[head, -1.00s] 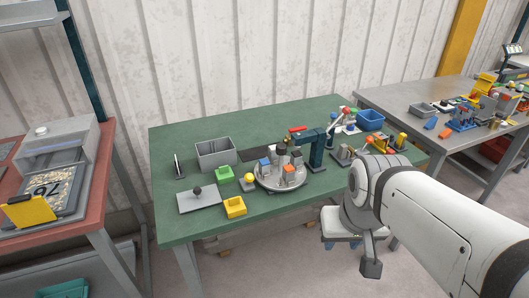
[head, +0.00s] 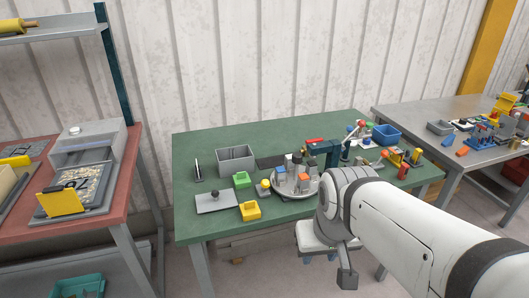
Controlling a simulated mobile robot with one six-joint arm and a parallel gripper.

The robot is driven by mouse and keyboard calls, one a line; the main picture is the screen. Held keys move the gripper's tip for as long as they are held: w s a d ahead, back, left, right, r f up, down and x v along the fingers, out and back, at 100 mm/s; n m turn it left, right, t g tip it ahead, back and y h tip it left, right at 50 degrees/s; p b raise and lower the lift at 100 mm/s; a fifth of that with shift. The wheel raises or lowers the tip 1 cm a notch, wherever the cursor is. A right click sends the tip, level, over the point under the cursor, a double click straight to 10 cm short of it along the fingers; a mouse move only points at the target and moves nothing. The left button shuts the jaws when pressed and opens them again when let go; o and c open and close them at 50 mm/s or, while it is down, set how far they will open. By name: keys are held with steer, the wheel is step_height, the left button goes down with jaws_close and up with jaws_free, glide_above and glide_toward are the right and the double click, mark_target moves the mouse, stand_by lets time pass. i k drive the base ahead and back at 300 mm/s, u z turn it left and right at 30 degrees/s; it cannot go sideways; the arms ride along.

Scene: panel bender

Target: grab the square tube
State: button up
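I cannot tell for sure which piece is the square tube. A round grey turntable (head: 291,193) on the green table (head: 200,226) carries several small upright blocks, some grey, one blue and one orange-topped; they are too small to tell solid from hollow. My white arm crosses the lower right. A dark grey block at its lower end, perhaps my gripper (head: 347,279), hangs in front of the table's front edge, clear of the tabletop pieces. I cannot make out its fingers or anything held.
The green table also holds a grey bin (head: 235,160), a grey plate with a knob (head: 216,202), a yellow tray (head: 250,211), a green tray (head: 242,180), a dark green press (head: 322,154) and a blue bin (head: 387,135). A white stool (head: 312,237) stands in front.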

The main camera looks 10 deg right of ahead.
mark_target(280, 177)
steer(key=z, duration=0.05)
steer(key=i, duration=1)
steer(key=u, duration=0.05)
